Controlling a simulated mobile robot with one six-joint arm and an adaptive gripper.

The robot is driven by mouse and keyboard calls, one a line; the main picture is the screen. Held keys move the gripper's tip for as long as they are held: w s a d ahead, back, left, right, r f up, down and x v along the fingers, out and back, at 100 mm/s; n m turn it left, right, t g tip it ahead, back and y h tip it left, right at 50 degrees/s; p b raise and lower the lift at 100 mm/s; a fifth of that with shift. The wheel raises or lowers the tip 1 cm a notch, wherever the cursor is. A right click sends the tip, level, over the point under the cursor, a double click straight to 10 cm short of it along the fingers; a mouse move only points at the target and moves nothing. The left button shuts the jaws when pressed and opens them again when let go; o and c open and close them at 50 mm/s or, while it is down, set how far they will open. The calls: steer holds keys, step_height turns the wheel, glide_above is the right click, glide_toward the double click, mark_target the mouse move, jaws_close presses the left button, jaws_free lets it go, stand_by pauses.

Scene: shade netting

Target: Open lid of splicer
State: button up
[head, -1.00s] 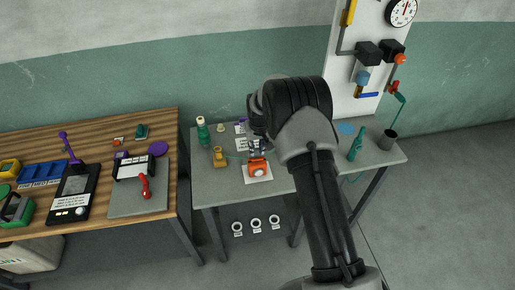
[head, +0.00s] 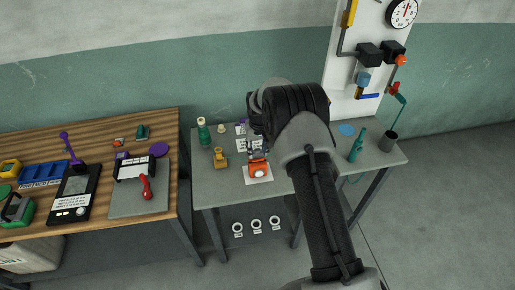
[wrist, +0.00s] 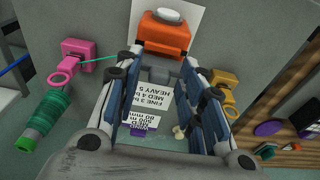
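A small orange device (head: 259,169) with a pale round part on top sits on a white sheet on the grey table; it appears to be the splicer. It also shows in the wrist view (wrist: 165,35), at the top centre. I cannot make out its lid edge clearly. My gripper (wrist: 164,66) is open, its blue-padded fingers spread, with the tips close to the near side of the orange device. Whether they touch it I cannot tell. In the head view my gripper (head: 257,153) is just behind the device, partly hidden by my arm.
The wrist view shows a pink block (wrist: 78,50) with a thin green line running toward the device. Printed cards (wrist: 150,97) lie beneath my fingers. A wooden bench (head: 100,125) stands left.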

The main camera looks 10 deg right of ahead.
steer(key=shift+w+r, duration=0.1)
steer(key=shift+r, duration=0.15)
steer(key=shift+r, duration=0.3)
step_height(320, 180, up, 11)
steer(key=s, duration=0.2)
steer(key=shift+w, duration=0.1)
steer(key=s+r+t+b, duration=0.2)
steer(key=s+r+b, duration=0.2)
steer(key=s+r, duration=1.3)
steer(key=s+f+b, duration=0.1)
steer(key=s+f, duration=0.1)
steer(key=s, duration=1)
steer(key=s+f+t+b, duration=0.1)
steer(key=s+f+b, duration=0.1)
steer(key=s, duration=1)
steer(key=shift+s+f, duration=0.25)
